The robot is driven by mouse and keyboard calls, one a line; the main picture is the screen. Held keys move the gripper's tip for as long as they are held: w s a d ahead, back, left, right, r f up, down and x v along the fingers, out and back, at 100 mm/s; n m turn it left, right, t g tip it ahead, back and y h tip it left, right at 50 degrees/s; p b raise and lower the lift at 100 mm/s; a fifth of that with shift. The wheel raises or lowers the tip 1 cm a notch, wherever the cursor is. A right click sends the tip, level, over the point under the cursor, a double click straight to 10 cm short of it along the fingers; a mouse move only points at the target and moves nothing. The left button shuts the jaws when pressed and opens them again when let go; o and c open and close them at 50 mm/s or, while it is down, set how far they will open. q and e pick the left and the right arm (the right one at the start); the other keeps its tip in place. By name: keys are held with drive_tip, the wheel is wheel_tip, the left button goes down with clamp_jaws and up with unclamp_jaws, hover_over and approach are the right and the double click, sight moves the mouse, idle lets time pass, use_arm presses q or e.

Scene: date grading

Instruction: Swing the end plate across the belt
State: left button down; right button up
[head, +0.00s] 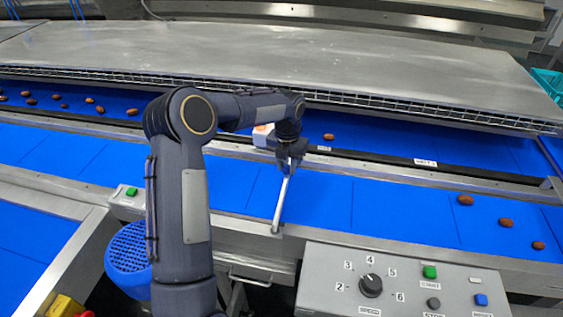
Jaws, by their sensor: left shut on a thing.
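The end plate (283,203) is a narrow pale metal strip. It runs from the near rail of the front blue belt (390,212) toward the belt's far side, slightly slanted, spanning most of the belt's width. My left gripper (290,163) is shut on the plate's far end, above the belt's far part. The fingers partly hide that end. Several brown dates lie on the front belt to the right of the plate, the nearest being a date (465,200). My right gripper is not in view.
A control panel (335,285) with a speed dial (370,285) and buttons stands at the front right. A green button box (130,192) is at left. The rear belt (460,148) carries more dates under a metal cover (400,65). A blue perforated basket (128,262) sits beside my arm.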

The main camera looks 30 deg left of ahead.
use_arm(q)
drive_tip(key=shift+w+d, duration=0.1)
drive_tip(key=shift+d, duration=0.1)
idle(0.3)
drive_tip(key=c, duration=1.1)
unclamp_jaws()
drive_tip(key=shift+d, duration=0.1)
drive_tip(key=shift+c, duration=0.2)
wheel_tip(320, 180, up, 8)
drive_tip(key=shift+f+b, duration=0.2)
drive_tip(key=shift+b, duration=0.4)
drive_tip(key=shift+r, duration=0.1)
